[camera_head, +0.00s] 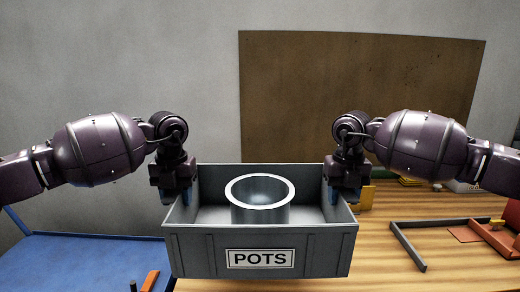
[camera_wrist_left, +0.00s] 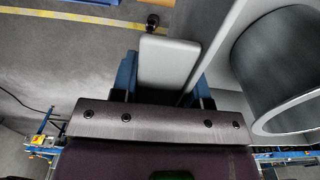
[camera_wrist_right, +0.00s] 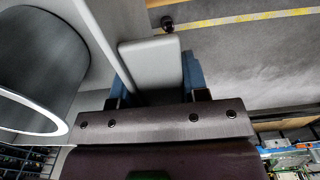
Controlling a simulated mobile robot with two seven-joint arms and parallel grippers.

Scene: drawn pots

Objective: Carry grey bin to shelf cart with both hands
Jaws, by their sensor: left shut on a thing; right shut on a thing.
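The grey bin (camera_head: 205,249) with a "POTS" label hangs level between my two arms, in front of the wooden table. A round grey metal pot (camera_head: 260,204) stands inside it. My left gripper (camera_head: 175,192) is shut on the bin's left wall; in the left wrist view (camera_wrist_left: 160,75) its blue fingers sit on both sides of a grey grip. My right gripper (camera_head: 344,190) is shut on the right wall; in the right wrist view (camera_wrist_right: 155,75) its fingers sit around a like grip. I cannot make out the shelf cart for sure.
A wooden table (camera_head: 460,265) lies behind and to the right, with a dark angled bar (camera_head: 408,247) and small blocks on it. A blue surface (camera_head: 90,258) with a raised rim is at lower left. A brown board (camera_head: 360,95) hangs on the wall. Open floor (camera_wrist_left: 50,55) shows below.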

